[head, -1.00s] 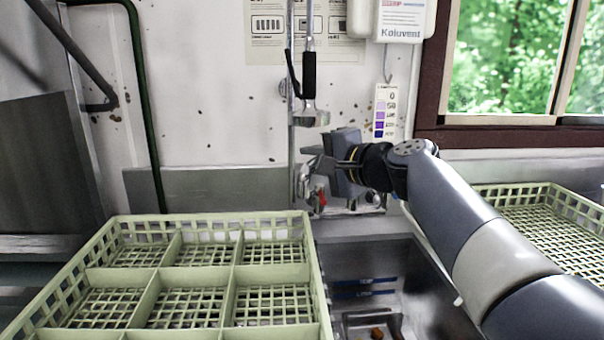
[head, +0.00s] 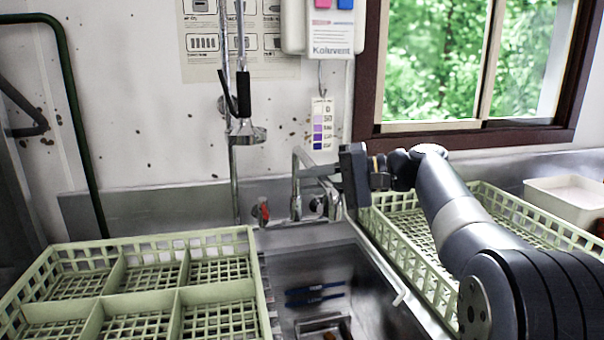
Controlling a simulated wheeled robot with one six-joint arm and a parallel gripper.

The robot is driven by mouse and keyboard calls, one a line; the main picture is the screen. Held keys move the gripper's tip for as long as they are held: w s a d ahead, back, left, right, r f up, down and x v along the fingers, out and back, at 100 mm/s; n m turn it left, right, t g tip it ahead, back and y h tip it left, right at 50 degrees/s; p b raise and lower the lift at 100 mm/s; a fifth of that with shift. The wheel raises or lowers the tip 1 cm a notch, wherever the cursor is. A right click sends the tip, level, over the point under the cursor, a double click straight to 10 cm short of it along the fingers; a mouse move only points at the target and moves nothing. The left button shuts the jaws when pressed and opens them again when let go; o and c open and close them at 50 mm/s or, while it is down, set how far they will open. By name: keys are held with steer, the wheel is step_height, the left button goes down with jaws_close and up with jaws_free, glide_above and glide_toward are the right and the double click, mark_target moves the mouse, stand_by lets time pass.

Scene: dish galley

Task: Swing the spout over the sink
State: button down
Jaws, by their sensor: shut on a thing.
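The chrome spout (head: 297,162) rises from the wall tap behind the sink and bends over at the top towards the right. My gripper (head: 326,183) is shut on the spout's outer end, to the right of its upright; the jaws partly hide the contact. The steel sink (head: 345,262) lies in front of and below the tap, with blue strips and a small tray holding a brown bit at its bottom. The spout's end is near the sink's back edge; I cannot tell exactly how far it reaches over the basin.
A red-marked tap handle (head: 264,211) sits left of the spout. A hanging spray pipe with a black grip (head: 243,95) is above it. A green divided rack (head: 252,262) stands left of the sink, another green rack (head: 395,243) to the right, under my arm. A white tub (head: 566,199) stands far right.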

steer(key=shift+d, duration=0.1)
stand_by(0.3)
steer(key=c, duration=1.3)
jaws_free()
steer(key=shift+w+d, duration=0.1)
steer(key=p+v, duration=0.1)
steer(key=v, duration=1)
steer(key=b+x, duration=0.1)
steer(key=x, duration=1.1)
steer(key=shift+t+b, duration=0.3)
